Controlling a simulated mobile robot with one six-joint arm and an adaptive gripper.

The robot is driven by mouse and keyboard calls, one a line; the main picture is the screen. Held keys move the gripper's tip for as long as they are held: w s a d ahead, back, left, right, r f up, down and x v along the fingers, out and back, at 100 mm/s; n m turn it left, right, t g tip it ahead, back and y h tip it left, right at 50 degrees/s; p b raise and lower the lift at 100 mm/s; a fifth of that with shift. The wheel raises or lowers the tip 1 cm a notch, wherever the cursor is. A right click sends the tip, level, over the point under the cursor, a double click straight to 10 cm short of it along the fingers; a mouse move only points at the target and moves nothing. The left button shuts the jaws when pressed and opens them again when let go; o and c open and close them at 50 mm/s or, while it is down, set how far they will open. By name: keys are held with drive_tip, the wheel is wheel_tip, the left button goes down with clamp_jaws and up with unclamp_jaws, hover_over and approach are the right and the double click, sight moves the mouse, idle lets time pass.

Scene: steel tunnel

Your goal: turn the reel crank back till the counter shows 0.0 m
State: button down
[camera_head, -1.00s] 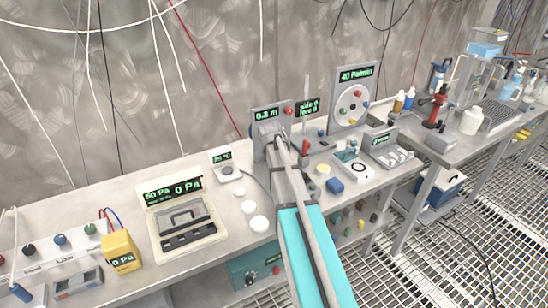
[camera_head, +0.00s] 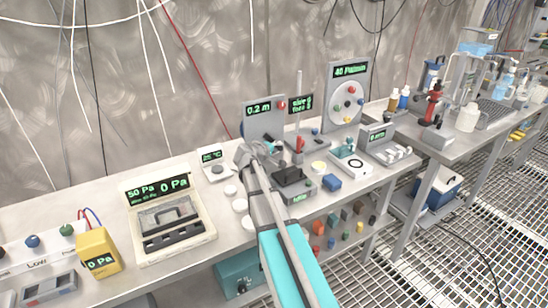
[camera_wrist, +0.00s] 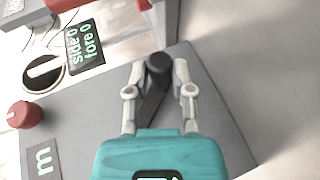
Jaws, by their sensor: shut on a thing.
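The reel's grey panel (camera_head: 262,126) stands on the bench, and its counter (camera_head: 258,108) reads 0.2 m. In the wrist view the panel (camera_wrist: 215,100) fills the middle, with only the "m" of the counter (camera_wrist: 42,162) in sight. My gripper (camera_wrist: 159,76) is shut on the black crank knob (camera_wrist: 158,64), one finger on each side. The dark crank arm (camera_wrist: 150,106) runs from the knob back between the fingers. In the head view my gripper (camera_head: 243,154) is at the panel's lower left, and my arm hides the crank.
A red knob (camera_head: 281,104) sits on the panel beside the counter. A "side 0 fore 0" display (camera_head: 300,104) stands to its right. White discs (camera_head: 240,206) lie left of my arm, and a 50 Pa gauge case (camera_head: 170,220) stands further left.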

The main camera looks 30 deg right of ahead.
drive_tip(key=shift+d+n+t+h+b, duration=0.3)
drive_tip(key=shift+d+n+h+b, duration=0.1)
drive_tip(key=shift+h+b, duration=0.6)
drive_tip(key=shift+d+r+t+h+b, duration=0.15)
drive_tip(key=shift+r+t+h+b, duration=0.25)
drive_tip(key=shift+h+b, duration=0.3)
drive_tip(key=shift+r, duration=0.1)
drive_tip(key=shift+c, duration=2.4)
unclamp_jaws()
